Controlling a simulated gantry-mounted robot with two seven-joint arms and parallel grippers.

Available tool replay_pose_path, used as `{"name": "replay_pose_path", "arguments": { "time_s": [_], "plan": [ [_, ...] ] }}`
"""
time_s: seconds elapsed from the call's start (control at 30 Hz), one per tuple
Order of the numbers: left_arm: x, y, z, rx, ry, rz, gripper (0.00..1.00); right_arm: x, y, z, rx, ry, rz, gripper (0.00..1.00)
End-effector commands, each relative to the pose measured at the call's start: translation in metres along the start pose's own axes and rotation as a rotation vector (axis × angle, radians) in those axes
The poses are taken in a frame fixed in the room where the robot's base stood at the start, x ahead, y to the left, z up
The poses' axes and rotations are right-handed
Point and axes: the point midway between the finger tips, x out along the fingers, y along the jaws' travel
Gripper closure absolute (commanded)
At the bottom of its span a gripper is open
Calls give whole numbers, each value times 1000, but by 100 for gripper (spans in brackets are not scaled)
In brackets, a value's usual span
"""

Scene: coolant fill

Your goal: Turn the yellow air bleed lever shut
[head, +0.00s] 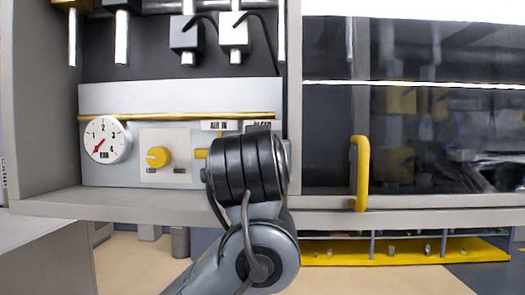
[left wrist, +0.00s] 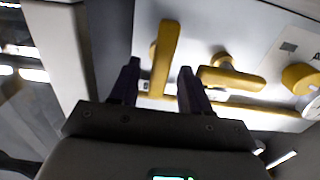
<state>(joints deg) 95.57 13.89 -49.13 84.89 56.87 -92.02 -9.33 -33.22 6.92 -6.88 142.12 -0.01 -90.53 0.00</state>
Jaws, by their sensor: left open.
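Two yellow levers show on the pale panel in the left wrist view, which is turned over relative to the head view. The lever farther from the yellow knob, by its place the air bleed lever (left wrist: 163,55), points along the picture's vertical. The other lever (left wrist: 235,78), by its place the air-in one, lies roughly crosswise. My left gripper (left wrist: 158,75) is open, its dark fingers appearing on either side of the bleed lever. I cannot tell whether they touch it. In the head view my left arm hides the gripper and bleed lever. My right gripper is not in view.
A round gauge (head: 107,139) and a yellow knob (head: 158,157) sit on the panel left of my arm. A yellow rail (head: 150,116) crosses above them. A dark glass door with a yellow handle (head: 361,173) stands to the right. Nozzles hang above the panel.

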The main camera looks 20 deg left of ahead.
Motion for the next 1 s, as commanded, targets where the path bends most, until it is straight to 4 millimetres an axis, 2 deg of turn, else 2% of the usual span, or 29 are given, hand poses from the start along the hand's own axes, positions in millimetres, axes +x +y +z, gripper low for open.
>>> {"name": "replay_pose_path", "arguments": {
  "time_s": [0.07,0.3,0.37,0.67,1.0],
  "plan": [
    [0,0,0,0,0,0,56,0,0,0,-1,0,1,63],
    [0,0,0,0,0,0,93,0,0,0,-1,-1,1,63],
    [0,0,0,0,0,0,100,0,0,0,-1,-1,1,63],
    [0,0,2,-23,0,1,100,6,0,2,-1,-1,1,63],
    [-1,-1,6,-206,1,1,100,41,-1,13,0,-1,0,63]
  ]
}}
